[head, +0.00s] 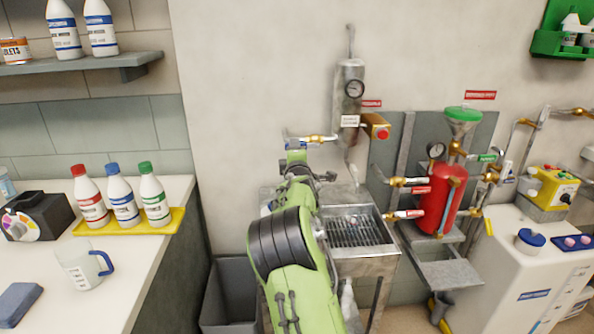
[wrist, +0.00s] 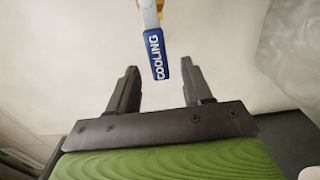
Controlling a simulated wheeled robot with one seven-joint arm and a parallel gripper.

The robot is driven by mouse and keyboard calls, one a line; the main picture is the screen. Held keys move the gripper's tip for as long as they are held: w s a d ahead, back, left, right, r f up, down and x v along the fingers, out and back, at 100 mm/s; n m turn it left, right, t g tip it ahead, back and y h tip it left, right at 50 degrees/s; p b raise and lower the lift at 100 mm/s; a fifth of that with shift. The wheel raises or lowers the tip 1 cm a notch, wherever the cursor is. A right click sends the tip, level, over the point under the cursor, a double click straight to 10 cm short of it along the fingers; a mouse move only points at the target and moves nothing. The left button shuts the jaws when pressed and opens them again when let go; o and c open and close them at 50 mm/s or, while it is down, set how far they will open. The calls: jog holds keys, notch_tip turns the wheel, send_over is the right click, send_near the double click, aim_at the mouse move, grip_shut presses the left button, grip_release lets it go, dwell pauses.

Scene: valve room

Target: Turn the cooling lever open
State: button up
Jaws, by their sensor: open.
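The cooling lever (wrist: 154,55) is a blue handle with white "COOLING" lettering, hanging down from a brass fitting at the top of the wrist view. My gripper (wrist: 159,68) is open, with one dark finger on each side of the lever's lower end. The lever's tip appears between the fingertips. I see no contact, and the depth between them is hard to judge.
A metal sink with a grate (head: 358,230) stands below the pipe. A red tank (head: 440,198) with brass valves stands to the right. A counter with bottles (head: 122,202) is at the left.

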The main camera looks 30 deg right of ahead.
jog(key=v, duration=1.1)
jog(key=shift+s, duration=0.1)
